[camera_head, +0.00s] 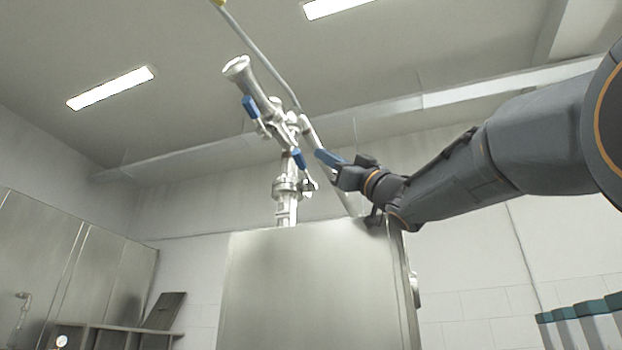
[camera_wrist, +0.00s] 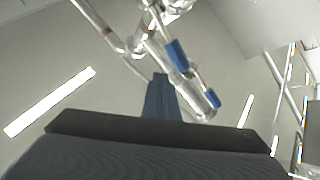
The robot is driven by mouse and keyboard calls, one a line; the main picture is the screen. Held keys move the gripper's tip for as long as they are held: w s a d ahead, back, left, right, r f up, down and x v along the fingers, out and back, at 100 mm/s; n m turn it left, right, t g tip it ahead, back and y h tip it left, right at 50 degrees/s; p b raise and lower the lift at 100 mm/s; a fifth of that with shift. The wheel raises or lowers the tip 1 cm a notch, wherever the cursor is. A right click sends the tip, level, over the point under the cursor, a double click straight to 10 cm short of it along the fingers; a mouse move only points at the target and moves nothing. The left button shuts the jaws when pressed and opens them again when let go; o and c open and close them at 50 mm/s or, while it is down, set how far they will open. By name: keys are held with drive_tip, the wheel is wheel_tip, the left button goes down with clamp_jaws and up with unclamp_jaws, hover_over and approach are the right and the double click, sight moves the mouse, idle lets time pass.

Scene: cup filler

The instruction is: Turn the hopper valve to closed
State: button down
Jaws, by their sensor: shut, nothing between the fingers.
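Metal valve pipework (camera_head: 282,120) rises from the top of a steel cabinet and carries two blue valve handles. The upper handle (camera_head: 250,106) sits by the slanted, open-ended tube, and the lower handle (camera_head: 299,159) is on the upright section. I cannot tell from any marking which one is the hopper valve. My gripper (camera_head: 319,154) is shut and empty, its blue fingers just right of the lower handle in the head view; contact cannot be judged. In the wrist view, my gripper (camera_wrist: 160,76) points up toward the pipework, with one blue handle (camera_wrist: 177,55) close to its right.
The steel cabinet (camera_head: 310,290) stands below the pipework and my forearm. A thin pipe (camera_head: 262,55) slants behind the valves. Teal-topped containers (camera_head: 590,310) are at lower right, and a shelf (camera_head: 120,333) at lower left. Open room lies left of the pipework.

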drive_tip(key=d+r+m+g+p, duration=0.1)
wheel_tip(320, 180, up, 6)
drive_tip(key=m+g+h+p, duration=0.1)
drive_tip(key=m+g+p, duration=0.2)
drive_tip(key=m+p, duration=0.65)
hover_over(305, 171)
drive_tip(key=s+d+p, duration=0.2)
drive_tip(key=s+d, duration=0.1)
drive_tip(key=n, duration=0.2)
drive_tip(key=shift+s+a+f, duration=0.1)
drive_tip(key=shift+a+f, duration=0.1)
drive_tip(key=shift+f, duration=0.5)
drive_tip(key=shift+s+a+f, duration=0.1)
drive_tip(key=shift+a+f, duration=0.15)
drive_tip(key=shift+f, duration=0.45)
drive_tip(key=shift+s+a+f, duration=0.1)
drive_tip(key=shift+a+f, duration=0.1)
drive_tip(key=shift+f, duration=0.5)
